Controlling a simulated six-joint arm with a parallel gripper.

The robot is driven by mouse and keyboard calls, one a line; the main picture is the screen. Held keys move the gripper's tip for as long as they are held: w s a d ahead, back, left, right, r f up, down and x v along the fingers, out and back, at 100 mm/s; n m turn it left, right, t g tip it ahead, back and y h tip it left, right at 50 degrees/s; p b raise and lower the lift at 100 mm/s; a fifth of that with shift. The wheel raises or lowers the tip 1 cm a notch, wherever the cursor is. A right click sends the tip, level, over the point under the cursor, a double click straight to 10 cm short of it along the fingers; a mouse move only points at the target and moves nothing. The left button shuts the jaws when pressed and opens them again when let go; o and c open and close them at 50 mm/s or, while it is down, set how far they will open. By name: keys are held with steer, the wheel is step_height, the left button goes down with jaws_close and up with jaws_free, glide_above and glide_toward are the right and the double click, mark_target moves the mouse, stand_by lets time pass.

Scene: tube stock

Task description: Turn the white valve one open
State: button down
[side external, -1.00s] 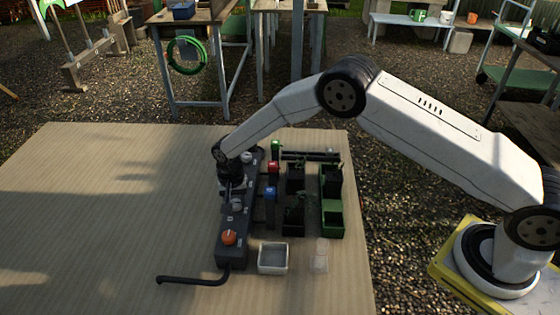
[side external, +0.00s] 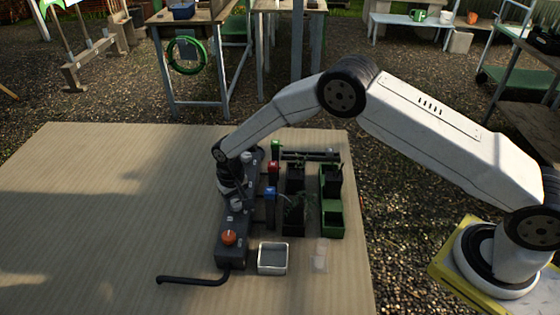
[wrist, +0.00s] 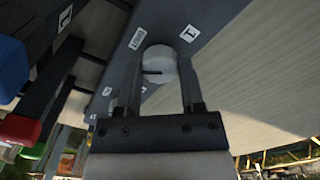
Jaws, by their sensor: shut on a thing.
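A dark grey valve block (side external: 233,252) stands on the table, with several knobs along its top. In the wrist view a round white knob (wrist: 160,62) with a dark slot sits on the block between my two fingers, with white labels beside it. My gripper (wrist: 161,76) points down and is shut on this knob. In the side view my gripper (side external: 231,189) is over the middle of the block and hides the held knob. Another pale knob (side external: 237,204) shows just in front of it, and an orange knob (side external: 229,237) sits at the near end.
Right of the block are red (side external: 273,167), blue (side external: 270,193) and green (side external: 276,146) parts, black pots and a green tray (side external: 333,232). A small grey tray (side external: 273,259) is near the front. A black hose (side external: 190,281) leaves the block. The table's left is clear.

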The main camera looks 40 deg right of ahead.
mark_target(236, 203)
steer(key=n, duration=0.6)
steer(key=shift+s, duration=0.1)
steer(key=n, duration=0.6)
stand_by(0.5)
steer(key=shift+c, duration=1.1)
jaws_free()
steer(key=shift+r, duration=0.15)
steer(key=shift+r, duration=3.7)
steer(key=shift+d+r, duration=0.1)
